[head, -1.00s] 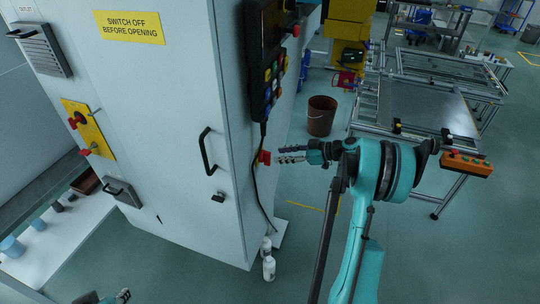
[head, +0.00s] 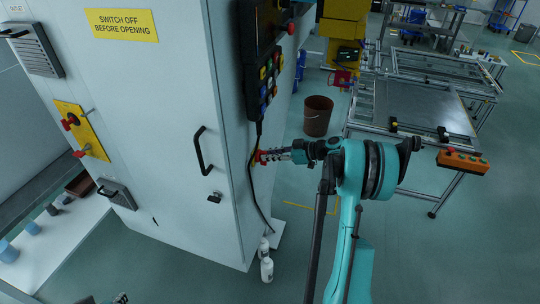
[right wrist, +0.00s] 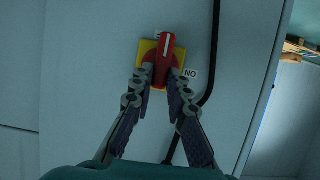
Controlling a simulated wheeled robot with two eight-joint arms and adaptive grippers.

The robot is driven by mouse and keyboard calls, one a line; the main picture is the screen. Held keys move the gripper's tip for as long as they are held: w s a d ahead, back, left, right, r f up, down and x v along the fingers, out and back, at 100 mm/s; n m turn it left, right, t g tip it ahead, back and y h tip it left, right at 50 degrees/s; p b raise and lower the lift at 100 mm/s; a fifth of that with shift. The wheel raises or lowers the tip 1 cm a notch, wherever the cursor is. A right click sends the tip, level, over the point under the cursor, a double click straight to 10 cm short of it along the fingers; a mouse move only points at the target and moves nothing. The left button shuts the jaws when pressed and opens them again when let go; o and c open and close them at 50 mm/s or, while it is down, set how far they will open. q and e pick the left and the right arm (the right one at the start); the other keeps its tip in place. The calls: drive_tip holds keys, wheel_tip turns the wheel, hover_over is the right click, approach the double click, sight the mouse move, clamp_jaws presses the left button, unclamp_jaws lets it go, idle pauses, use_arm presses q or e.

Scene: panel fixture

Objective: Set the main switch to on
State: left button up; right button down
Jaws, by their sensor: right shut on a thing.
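The main switch is a red rotary handle (right wrist: 167,55) on a yellow plate (right wrist: 146,49), on the side of the grey cabinet. In the right wrist view the handle's white line points up the picture. A label reading "NO" (right wrist: 190,73), apparently ON upside down, is right of the plate; another label above is mostly hidden. My right gripper (right wrist: 161,82) is shut on the red handle, one finger on each side. The right gripper also shows in the head view (head: 264,156), at the cabinet side. Only a sliver of my left gripper (head: 122,298) shows at the bottom edge.
A black cable (head: 256,190) hangs close beside the switch from a button pendant (head: 264,80). White bottles (head: 266,270) stand on the floor below. A brown bucket (head: 318,116) and a metal-framed table (head: 432,106) are to the right. The cabinet front (head: 150,110) carries handles and another red-and-yellow switch.

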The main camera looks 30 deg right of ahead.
drive_tip(key=shift+w+d+f+m+g+y+b, duration=0.3)
drive_tip(key=shift+m+y+b, duration=0.75)
drive_tip(key=shift+m, duration=1.2)
drive_tip(key=shift+w+d+f+m+g+y+b, duration=0.15)
drive_tip(key=shift+f+m+g+y+b, duration=0.45)
drive_tip(key=shift+m+y, duration=1.2)
drive_tip(key=shift+w+d+f+m+g+y+b, duration=0.2)
drive_tip(key=shift+m+y+b, duration=0.75)
drive_tip(key=shift+m, duration=1.7)
drive_tip(key=shift+r, duration=0.15)
drive_tip(key=c, duration=1.5)
unclamp_jaws()
drive_tip(key=shift+d, duration=0.1)
